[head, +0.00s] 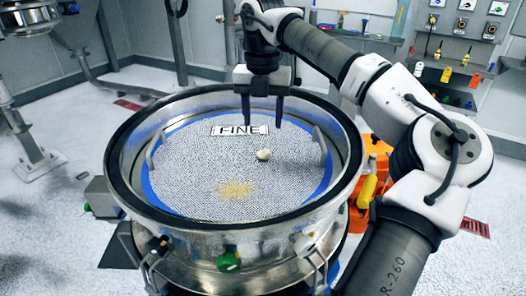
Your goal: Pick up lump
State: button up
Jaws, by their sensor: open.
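The lump (263,155) is small, pale and roundish. It lies on the speckled mesh of the sifter, right of the mesh's middle and just below the "FINE" label (240,130). The sifter (118,165) is a large round metal drum with a black rim and a blue ring around the mesh. My gripper (262,123) points down over the back part of the sifter, its two dark fingers apart with nothing between them. In the picture the fingertips are above the lump; their exact height over the mesh is hard to tell.
A patch of tan powder (236,190) lies on the front of the mesh. Metal handles (153,152) stand at the inner wall, and the raised rim surrounds the mesh. An orange object (376,160) stands behind on the right. Shelves with small items line the back wall.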

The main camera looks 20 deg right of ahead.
aim_at(264, 150)
notch_tip(264, 150, down, 4)
jog(key=shift+r, duration=0.25)
jog(key=shift+w+d+f+p, duration=0.15)
jog(key=shift+f+p, duration=0.45)
jog(key=shift+f, duration=0.75)
jog(key=shift+w+d+f+p, duration=0.15)
jog(key=shift+f+p, duration=0.4)
jog(key=shift+f, duration=0.8)
jog(key=shift+a, duration=0.1)
jog(key=shift+c, duration=0.4)
jog(key=c, duration=1)
